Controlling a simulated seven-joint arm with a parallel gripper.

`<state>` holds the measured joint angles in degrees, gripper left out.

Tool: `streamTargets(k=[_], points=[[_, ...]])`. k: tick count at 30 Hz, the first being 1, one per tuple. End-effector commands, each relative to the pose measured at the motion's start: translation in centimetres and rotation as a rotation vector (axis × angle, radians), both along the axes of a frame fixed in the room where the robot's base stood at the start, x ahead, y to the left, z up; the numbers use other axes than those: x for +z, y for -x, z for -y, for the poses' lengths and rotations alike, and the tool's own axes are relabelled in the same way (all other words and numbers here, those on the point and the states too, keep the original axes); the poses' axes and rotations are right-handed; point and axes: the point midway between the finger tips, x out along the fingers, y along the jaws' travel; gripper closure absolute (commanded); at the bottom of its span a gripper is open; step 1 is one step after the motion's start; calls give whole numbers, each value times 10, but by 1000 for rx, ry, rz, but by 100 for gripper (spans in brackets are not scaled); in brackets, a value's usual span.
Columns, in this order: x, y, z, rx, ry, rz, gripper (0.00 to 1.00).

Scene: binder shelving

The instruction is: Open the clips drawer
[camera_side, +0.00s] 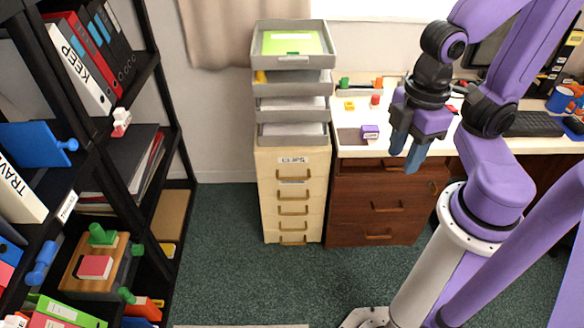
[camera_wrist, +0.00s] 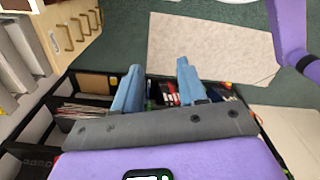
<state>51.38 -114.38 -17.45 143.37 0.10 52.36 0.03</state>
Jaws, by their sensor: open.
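The clips drawer (camera_side: 293,172) is the top drawer of a narrow cream cabinet, with a "CLIPS" label and a brass handle (camera_side: 292,180) on its front. It looks shut, flush with the several drawers below. My gripper (camera_side: 406,152) is open and empty, with blue fingers pointing down. It is in the air in front of the desk, to the right of the cabinet and apart from it. In the wrist view my gripper (camera_wrist: 158,72) also shows empty. There the cabinet (camera_wrist: 78,22) is at the upper left, with brass handles visible; its label is not readable.
Grey trays (camera_side: 290,105) are stacked on the cabinet. A brown wooden drawer unit (camera_side: 375,195) stands to its right under the white desk. A black shelf (camera_side: 150,75) with binders is at the left. Green carpet (camera_side: 240,265) in front of the cabinet is clear.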

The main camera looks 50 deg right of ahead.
Motion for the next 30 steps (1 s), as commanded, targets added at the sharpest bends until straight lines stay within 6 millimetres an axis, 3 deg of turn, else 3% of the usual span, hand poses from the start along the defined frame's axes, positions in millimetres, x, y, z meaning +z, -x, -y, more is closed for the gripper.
streamTargets(k=[5, 8, 13, 19, 26, 30], points=[[-2, -13, -6, -15, 5, 10, 60], [-6, -38, -15, -41, 17, 30, 60], [-20, -100, -32, -95, 42, 74, 60], [-46, -177, -37, -147, 74, 116, 60], [-89, -258, -23, -198, 109, 148, 60], [-120, -302, -4, -222, 127, 157, 60]])
